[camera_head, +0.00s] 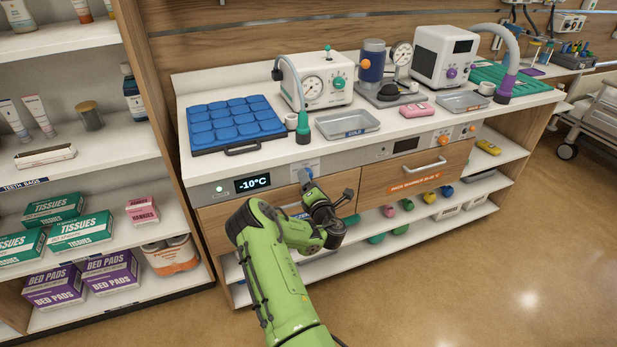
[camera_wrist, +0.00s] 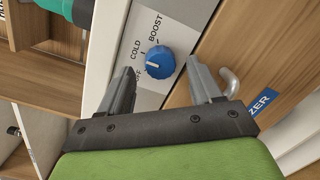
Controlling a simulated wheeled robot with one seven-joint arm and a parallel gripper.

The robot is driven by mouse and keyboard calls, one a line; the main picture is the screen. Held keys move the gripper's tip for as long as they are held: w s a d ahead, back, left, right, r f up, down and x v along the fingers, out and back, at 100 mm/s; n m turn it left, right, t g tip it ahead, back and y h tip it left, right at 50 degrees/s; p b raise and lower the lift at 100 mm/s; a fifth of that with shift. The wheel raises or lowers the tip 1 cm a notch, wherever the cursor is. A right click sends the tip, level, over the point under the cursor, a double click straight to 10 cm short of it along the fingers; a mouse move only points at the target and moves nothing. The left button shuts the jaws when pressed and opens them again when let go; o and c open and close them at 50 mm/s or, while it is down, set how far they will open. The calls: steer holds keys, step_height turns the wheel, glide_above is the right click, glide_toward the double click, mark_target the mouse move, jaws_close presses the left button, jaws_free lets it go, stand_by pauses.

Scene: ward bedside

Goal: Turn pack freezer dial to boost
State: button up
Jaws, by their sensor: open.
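The freezer dial (camera_wrist: 160,62) is a round blue knob on a pale plate, marked OFF, COLD and BOOST in the wrist view. A short pale mark shows on the dial's left side, away from BOOST; I cannot tell exactly which label it meets. My gripper (camera_wrist: 161,68) is open, with one finger on each side of the dial. Gaps show between the fingers and the knob, and I see no grip on it. In the head view my gripper (camera_head: 306,182) is at the front panel, and hides most of the dial. The panel display (camera_head: 253,184) reads -10°C.
A metal handle (camera_wrist: 230,82) and a blue freezer label (camera_wrist: 262,102) are close to the right finger. Above the panel, the counter holds a blue pack tray (camera_head: 234,122), a metal tray (camera_head: 347,124) and a gauge unit (camera_head: 315,84).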

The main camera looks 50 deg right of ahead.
steer(key=shift+x, duration=0.8)
steer(key=shift+a, duration=0.1)
steer(key=shift+c, duration=0.4)
steer(key=c, duration=1)
steer(key=shift+o, duration=0.2)
